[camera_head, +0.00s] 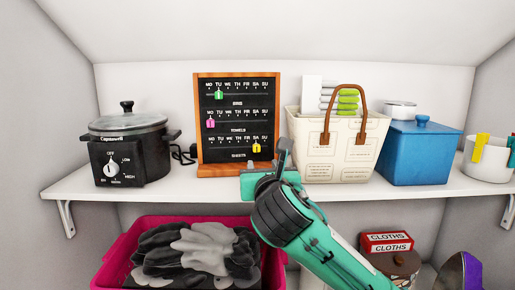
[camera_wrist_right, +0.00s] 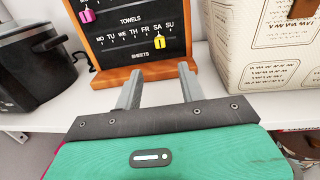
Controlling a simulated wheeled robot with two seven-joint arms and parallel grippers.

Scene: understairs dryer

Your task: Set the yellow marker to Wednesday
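The day board (camera_head: 201,135) is black with a wooden frame and stands on the shelf. Its bottom row, labelled sheets, holds the yellow marker (camera_head: 256,147) under SA. In the right wrist view the yellow marker (camera_wrist_right: 159,43) also hangs below SA, with WE to its left. A pink marker (camera_head: 210,123) is under MO in the towels row, and a green marker (camera_head: 219,94) is under TU in the top row. My right gripper (camera_head: 283,153) is open and empty, in front of the board's lower right; its two fingers (camera_wrist_right: 160,80) are apart, short of the marker. My left gripper is not in view.
A black slow cooker (camera_head: 127,145) stands left of the board. A cream basket (camera_head: 337,150) stands close on its right, then a blue box (camera_head: 420,152). The shelf's front edge (camera_head: 400,191) lies under my right gripper. A pink laundry basket (camera_head: 122,247) is below.

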